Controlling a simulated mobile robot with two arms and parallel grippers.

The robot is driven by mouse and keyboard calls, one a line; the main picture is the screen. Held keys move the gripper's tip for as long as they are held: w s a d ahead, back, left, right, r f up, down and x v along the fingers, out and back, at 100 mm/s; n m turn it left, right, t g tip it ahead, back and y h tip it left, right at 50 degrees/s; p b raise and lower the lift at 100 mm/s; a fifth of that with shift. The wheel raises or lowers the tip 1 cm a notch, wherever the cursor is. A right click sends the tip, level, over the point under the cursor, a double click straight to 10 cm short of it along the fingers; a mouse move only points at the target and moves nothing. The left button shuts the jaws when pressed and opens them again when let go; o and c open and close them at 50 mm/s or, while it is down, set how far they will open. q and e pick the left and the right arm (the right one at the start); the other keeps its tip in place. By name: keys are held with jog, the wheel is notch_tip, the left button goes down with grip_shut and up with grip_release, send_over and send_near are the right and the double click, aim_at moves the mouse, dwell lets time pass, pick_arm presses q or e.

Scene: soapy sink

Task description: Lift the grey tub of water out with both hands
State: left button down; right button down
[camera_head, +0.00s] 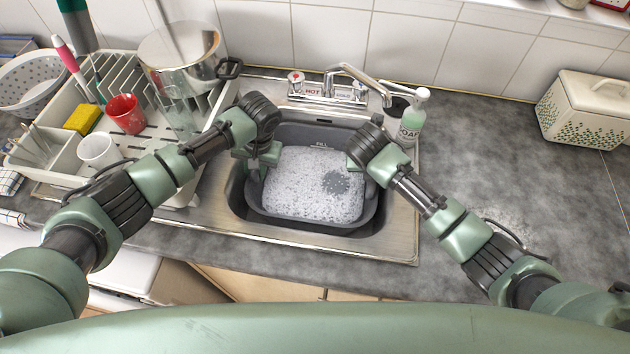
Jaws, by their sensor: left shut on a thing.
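The grey tub (308,223) sits in the sink basin, filled with foamy, soapy water (305,190). A darker patch shows in the foam at the right. My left gripper (263,167) is shut on the left rim of the grey tub. My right gripper (362,160) is at the tub's right rim, mostly covered by its own wrist, so I cannot see its fingers or whether it touches the rim. The tub looks level; its underside is hidden.
The tap (355,75) reaches over the back right of the sink (400,225). A soap bottle (413,117) stands close behind my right wrist. A dish rack (65,125) with a red cup (125,113) and a pot (180,55) crowds the left.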

dwell(0.6)
pick_arm(q)
jog(key=shift+w+r, duration=0.15)
jog(key=shift+r, duration=0.05)
pick_arm(e)
jog(key=shift+w+r, duration=0.25)
jog(key=shift+w, duration=0.05)
